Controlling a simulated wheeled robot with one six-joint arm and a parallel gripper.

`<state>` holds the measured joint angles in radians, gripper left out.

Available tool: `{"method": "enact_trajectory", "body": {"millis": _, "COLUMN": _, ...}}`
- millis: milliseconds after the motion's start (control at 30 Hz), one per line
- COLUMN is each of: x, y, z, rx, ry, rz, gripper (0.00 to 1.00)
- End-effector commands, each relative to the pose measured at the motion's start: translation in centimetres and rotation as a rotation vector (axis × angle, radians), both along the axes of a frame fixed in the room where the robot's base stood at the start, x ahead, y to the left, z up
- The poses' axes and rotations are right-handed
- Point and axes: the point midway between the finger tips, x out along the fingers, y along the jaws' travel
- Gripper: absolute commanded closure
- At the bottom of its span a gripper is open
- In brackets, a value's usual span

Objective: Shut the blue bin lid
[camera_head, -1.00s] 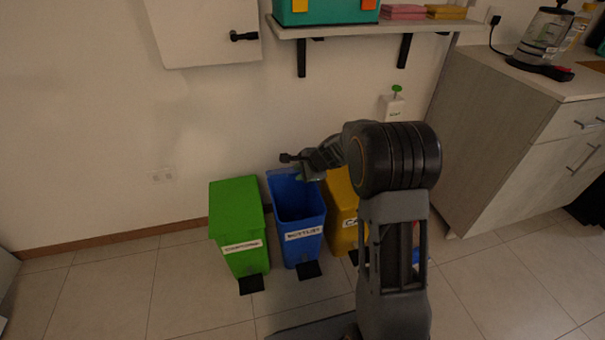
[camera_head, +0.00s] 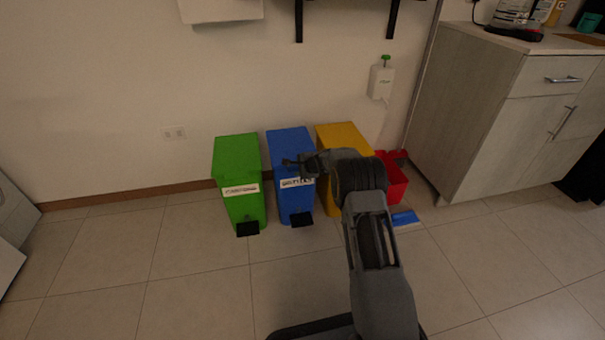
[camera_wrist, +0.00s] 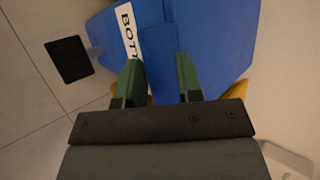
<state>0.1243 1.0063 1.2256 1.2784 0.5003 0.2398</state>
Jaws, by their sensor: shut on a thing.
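The blue bin (camera_head: 297,205) stands between the green and yellow bins, a white label on its front and a black pedal at its foot. Its lid (camera_head: 287,141) lies down over the top and looks closed. My gripper (camera_head: 290,161) is at the front upper edge of the bin. In the wrist view, the green fingers of my gripper (camera_wrist: 158,66) stand either side of a blue part of the lid (camera_wrist: 158,48), and are shut on it. The label and pedal (camera_wrist: 69,60) show to the left. My arm hides part of the yellow bin.
The green bin (camera_head: 237,175) stands close on the left and the yellow bin (camera_head: 341,136) close on the right, both closed. A red container (camera_head: 396,182) and a blue object (camera_head: 405,218) are further right, by the cabinet (camera_head: 470,120). The floor in front is clear.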

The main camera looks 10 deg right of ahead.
Motion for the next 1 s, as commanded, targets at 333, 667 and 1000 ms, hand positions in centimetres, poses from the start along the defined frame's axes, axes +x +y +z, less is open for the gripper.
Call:
{"method": "enact_trajectory", "body": {"millis": 333, "x": 1.1, "y": 0.8, "z": -1.8, "rx": -0.005, "ry": -0.019, "rz": 0.004, "gripper": 1.00}}
{"method": "enact_trajectory", "body": {"millis": 667, "x": 1.0, "y": 1.0, "z": -2.2, "rx": -0.006, "ry": -0.012, "rz": 0.006, "gripper": 0.62}}
{"method": "enact_trajectory", "body": {"millis": 1000, "x": 0.9, "y": 1.0, "z": -2.2, "rx": -0.006, "ry": -0.011, "rz": 0.007, "gripper": 0.62}}
